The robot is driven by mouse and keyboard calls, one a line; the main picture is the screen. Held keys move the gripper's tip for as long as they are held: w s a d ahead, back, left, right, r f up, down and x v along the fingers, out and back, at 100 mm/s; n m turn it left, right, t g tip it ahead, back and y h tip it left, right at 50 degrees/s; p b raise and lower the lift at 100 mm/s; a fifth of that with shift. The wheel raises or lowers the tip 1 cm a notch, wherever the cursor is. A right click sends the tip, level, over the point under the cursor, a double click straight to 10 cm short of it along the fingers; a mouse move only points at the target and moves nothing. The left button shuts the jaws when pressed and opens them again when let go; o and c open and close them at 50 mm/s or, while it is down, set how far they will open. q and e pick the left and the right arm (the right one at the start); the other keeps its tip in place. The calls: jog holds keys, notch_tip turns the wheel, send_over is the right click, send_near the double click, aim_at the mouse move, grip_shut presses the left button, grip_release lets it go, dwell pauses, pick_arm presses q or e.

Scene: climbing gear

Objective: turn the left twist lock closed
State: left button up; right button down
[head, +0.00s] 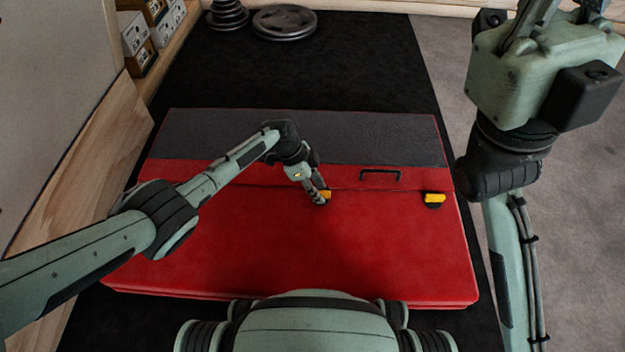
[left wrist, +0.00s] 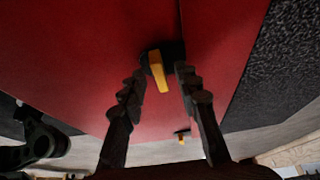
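The left twist lock (head: 326,194) is a small yellow lever on a black base, on the red mat near the seam with the raised lid. My left gripper (head: 320,199) is over it and hides part of it in the head view. In the left wrist view the yellow lever (left wrist: 159,75) lies between the two fingertips. The fingers are apart, one on each side, with a visible gap. Contact with the lock cannot be told. My right arm is raised at the right of the head view; its gripper is not visible.
A second yellow lock (head: 434,198) sits on the mat's right side; it also shows in the left wrist view (left wrist: 182,132). A black handle (head: 380,173) stands between the locks. Weight plates (head: 284,22) lie on the far floor. The mat's front is clear.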

pick_arm(q)
jog(key=v, duration=1.1)
jog(key=shift+r, duration=0.35)
jog(key=shift+a, duration=0.1)
